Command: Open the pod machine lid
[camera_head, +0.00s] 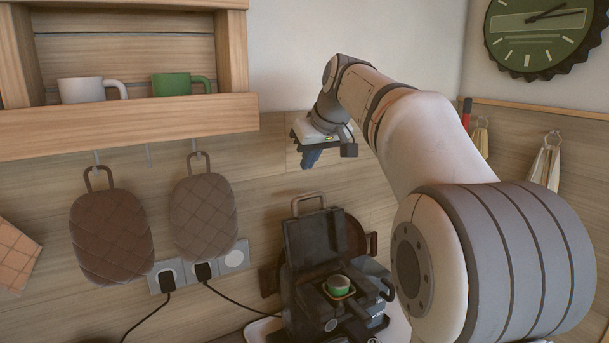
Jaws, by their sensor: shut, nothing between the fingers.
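The dark pod machine (299,301) stands on the counter at the bottom centre. Its lid (313,238) appears raised, standing upright at the back of the machine. A loop-shaped handle shows at the lid's top edge. A green round pod or cup (338,285) sits in the exposed top of the machine. My gripper (311,158) is above the machine and apart from the lid, pointing down. My arm hides part of the area to the right of the machine.
A wooden shelf (130,125) with a white mug (92,90) and a green mug (181,84) is at upper left. Two quilted mitts (112,236) hang below it. Sockets (204,271) with plugged cables are left of the machine. A round pan-like thing (356,238) is behind it.

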